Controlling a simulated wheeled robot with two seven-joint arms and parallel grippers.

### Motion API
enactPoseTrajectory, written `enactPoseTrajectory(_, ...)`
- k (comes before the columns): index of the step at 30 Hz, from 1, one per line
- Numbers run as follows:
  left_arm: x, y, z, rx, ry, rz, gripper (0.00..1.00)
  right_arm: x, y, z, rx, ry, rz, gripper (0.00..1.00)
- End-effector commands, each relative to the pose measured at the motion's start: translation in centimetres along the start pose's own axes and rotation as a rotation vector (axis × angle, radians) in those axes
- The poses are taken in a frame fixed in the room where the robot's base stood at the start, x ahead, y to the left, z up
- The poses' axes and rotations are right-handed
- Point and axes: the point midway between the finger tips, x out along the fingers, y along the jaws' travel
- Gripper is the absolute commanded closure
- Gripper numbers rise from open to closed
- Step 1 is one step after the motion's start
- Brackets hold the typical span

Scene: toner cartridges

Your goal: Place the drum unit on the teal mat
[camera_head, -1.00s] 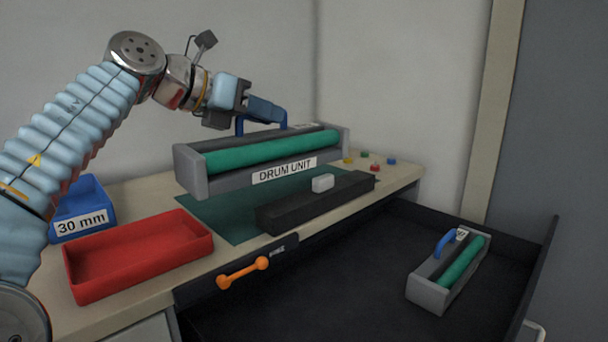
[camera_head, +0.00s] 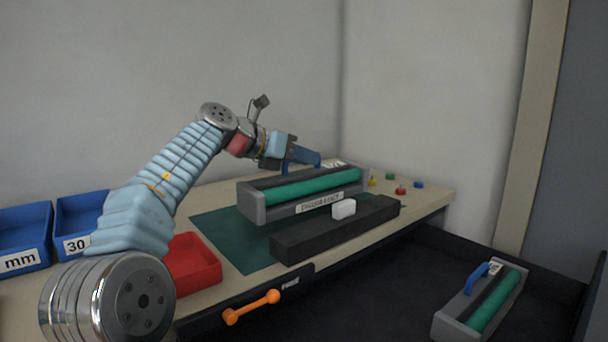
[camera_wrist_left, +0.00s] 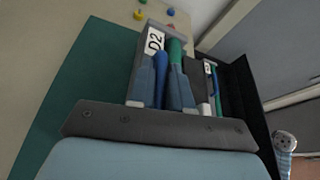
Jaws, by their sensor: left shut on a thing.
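The drum unit (camera_head: 258,205), a grey cartridge with a green roller and a blue handle, is over the right part of the teal mat (camera_head: 232,246). I cannot tell whether it touches the mat. My left gripper (camera_head: 304,160) is shut on its blue handle from above. In the left wrist view, the drum unit (camera_wrist_left: 177,50) shows a "D2" label, with the gripper (camera_wrist_left: 162,90) at its handle and the mat (camera_wrist_left: 82,75) to the left. A second similar cartridge (camera_head: 480,305) lies in the open drawer at right. My right gripper is not in view.
A black block (camera_head: 310,240) with a white piece (camera_head: 344,209) on it lies in front of the drum unit. A red tray (camera_head: 192,264) and blue bins (camera_head: 24,238) stand at left. Small coloured pegs (camera_head: 400,190) are at the back right. The drawer (camera_head: 400,290) is open.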

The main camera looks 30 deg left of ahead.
Motion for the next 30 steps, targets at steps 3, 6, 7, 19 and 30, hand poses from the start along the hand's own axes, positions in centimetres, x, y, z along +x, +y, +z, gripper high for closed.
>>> enactPoseTrajectory(3, 0.8, 0.7, -0.4, -0.002, -0.003, 0.001, 1.0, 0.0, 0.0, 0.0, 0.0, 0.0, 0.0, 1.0)
enactPoseTrajectory(6, 1.4, 1.1, -1.7, -0.003, -0.003, -0.002, 1.0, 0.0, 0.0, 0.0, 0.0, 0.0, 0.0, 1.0)
enactPoseTrajectory(7, 1.6, 1.2, -2.1, -0.004, -0.003, -0.003, 1.0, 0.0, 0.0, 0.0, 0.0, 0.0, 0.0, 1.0)
enactPoseTrajectory(19, 2.2, 1.5, -3.4, 0.0, 0.002, -0.001, 0.72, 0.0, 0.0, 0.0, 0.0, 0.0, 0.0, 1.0)
enactPoseTrajectory(30, 2.1, 1.5, -3.3, -0.001, 0.0, 0.0, 0.56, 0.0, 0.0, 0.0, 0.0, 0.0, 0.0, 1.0)
